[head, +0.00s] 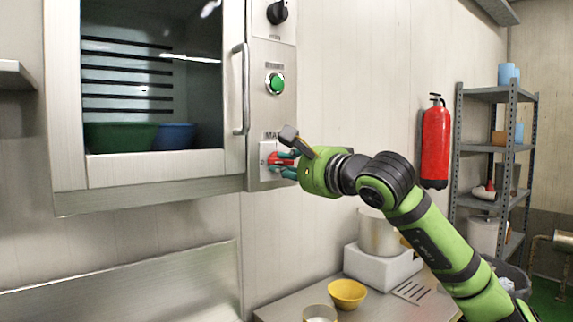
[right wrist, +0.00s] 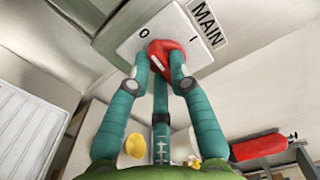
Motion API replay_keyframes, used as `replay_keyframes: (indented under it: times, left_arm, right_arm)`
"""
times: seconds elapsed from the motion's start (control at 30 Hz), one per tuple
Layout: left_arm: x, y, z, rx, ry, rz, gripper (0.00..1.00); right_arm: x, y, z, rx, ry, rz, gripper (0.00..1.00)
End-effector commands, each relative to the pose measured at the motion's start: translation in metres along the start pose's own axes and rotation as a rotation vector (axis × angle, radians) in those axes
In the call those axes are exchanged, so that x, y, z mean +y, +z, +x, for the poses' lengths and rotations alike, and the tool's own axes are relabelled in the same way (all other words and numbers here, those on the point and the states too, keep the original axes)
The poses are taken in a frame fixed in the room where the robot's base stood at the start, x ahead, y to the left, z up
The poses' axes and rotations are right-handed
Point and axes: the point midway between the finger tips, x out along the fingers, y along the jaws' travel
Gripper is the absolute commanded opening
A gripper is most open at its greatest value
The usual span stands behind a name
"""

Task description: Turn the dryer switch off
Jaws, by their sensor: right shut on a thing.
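The dryer (head: 150,170) is a pale wall cabinet with a glass door and a control strip at its right. The red MAIN switch (head: 276,159) is at the bottom of the strip; it also shows in the right wrist view (right wrist: 165,52), on a white plate (right wrist: 128,42) marked O and I. My right gripper (head: 287,162) has its teal fingers closed around the red knob. In the right wrist view the knob's white mark (right wrist: 157,64) is slanted; the fingers hide part of the knob. My left gripper is not in view.
A green button (head: 275,83) and a black knob (head: 277,12) sit above the switch. A vertical door handle (head: 241,88) is close at left. Below are a table with a yellow bowl (head: 347,293) and a pot (head: 378,233). A fire extinguisher (head: 436,143) hangs at right.

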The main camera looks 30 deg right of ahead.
Motion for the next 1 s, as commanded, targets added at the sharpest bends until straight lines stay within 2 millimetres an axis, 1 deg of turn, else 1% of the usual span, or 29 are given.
replay_keyframes:
  times: [0.1,0.3,0.83,0.87,0.9,1.0]
  left_arm:
    - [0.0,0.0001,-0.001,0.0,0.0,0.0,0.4]
    - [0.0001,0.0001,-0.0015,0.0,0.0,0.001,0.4]
    - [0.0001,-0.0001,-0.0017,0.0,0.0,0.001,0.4]
    - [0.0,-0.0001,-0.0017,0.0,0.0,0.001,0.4]
    - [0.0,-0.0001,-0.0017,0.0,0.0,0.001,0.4]
    - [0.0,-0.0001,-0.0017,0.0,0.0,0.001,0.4]
  right_arm:
    - [-0.0003,-0.0004,-0.0002,0.0,-0.001,-0.056,0.0]
    - [0.0,-0.0007,-0.0002,0.0,-0.001,-0.115,0.0]
    - [0.0002,-0.0006,-0.0002,0.0,-0.002,-0.137,0.0]
    - [0.0002,-0.0006,-0.0002,0.0,-0.002,-0.137,0.29]
    - [0.0002,-0.0006,-0.0002,0.0,-0.001,-0.137,0.45]
    - [0.0002,-0.0006,-0.0002,0.0,-0.001,-0.136,0.45]
